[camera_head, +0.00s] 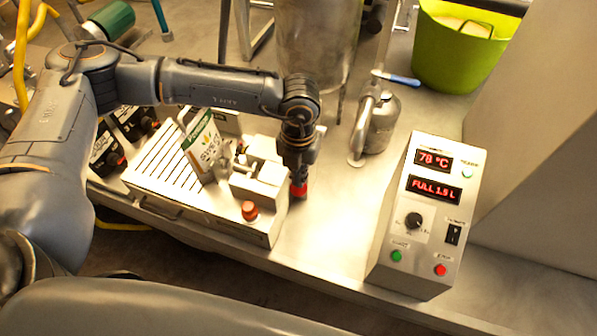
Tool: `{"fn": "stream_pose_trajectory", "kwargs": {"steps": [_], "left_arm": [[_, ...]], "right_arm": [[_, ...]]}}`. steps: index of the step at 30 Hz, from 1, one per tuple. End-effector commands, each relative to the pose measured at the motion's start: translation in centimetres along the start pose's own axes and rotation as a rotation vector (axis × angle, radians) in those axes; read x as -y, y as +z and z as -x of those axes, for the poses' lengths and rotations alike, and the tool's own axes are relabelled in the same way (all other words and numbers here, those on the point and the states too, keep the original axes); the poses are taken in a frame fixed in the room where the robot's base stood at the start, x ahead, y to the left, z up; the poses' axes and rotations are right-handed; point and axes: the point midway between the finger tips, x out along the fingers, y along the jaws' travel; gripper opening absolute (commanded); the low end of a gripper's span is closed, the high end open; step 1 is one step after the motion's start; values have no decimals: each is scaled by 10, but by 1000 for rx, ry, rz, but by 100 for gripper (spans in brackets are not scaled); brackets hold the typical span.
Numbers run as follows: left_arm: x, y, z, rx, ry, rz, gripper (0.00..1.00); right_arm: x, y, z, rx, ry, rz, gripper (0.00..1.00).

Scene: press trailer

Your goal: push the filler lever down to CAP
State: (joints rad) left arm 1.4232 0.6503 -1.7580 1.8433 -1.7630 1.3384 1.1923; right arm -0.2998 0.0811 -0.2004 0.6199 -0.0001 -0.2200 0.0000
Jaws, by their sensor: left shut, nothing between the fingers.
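The filler (262,228) is a pale metal unit with a slotted top, at the front edge of the steel bench. A printed pouch (205,143) leans upright at its clamp block (258,181). An orange-red knob (249,210) sits on the filler's front part. My left gripper (300,170) points down at the filler's right end and is shut, with nothing held. A red piece (299,190) shows right under its tips; it may be the lever's end, and I cannot tell whether they touch. The CAP mark is not readable. My right gripper is out of view.
A control box (425,215) reading 78 °C and FULL 1.5 L stands at right. Behind are a steel vessel (318,45), a spout with a blue-handled valve (396,78) and a green tub (462,45). Bare bench lies between filler and control box.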

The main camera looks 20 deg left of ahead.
Motion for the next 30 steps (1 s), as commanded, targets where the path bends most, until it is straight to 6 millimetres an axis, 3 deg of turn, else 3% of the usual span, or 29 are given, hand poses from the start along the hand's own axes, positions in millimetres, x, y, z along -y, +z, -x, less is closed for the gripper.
{"fn": "stream_pose_trajectory", "kwargs": {"steps": [30], "left_arm": [[0, 10, -52, 0, 0, 1, 0]], "right_arm": [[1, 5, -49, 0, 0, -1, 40]]}}
